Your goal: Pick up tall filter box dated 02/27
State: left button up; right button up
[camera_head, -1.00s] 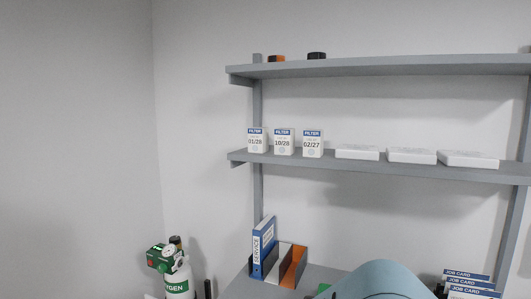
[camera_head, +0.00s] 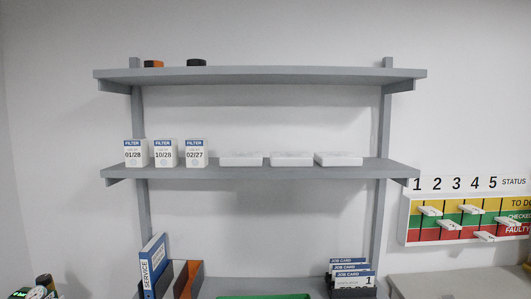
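The tall filter box dated 02/27 (camera_head: 196,154) stands upright on the middle grey shelf (camera_head: 300,172). It is white with a blue FILTER band. To its left stand two similar boxes, one dated 10/28 (camera_head: 165,154) and one dated 01/28 (camera_head: 135,154), with small gaps between them. To its right lie flat white boxes, the nearest (camera_head: 241,159) a short gap away. Neither of my grippers is in view.
The upper shelf (camera_head: 270,76) holds an orange and black item (camera_head: 153,64) and a black item (camera_head: 196,63). Below are a blue SERVICE binder (camera_head: 153,266), job cards (camera_head: 352,275) and a green tray (camera_head: 265,297). A status board (camera_head: 470,219) hangs at right.

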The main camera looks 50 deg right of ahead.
aim_at(197, 148)
jog(key=z, duration=1.55)
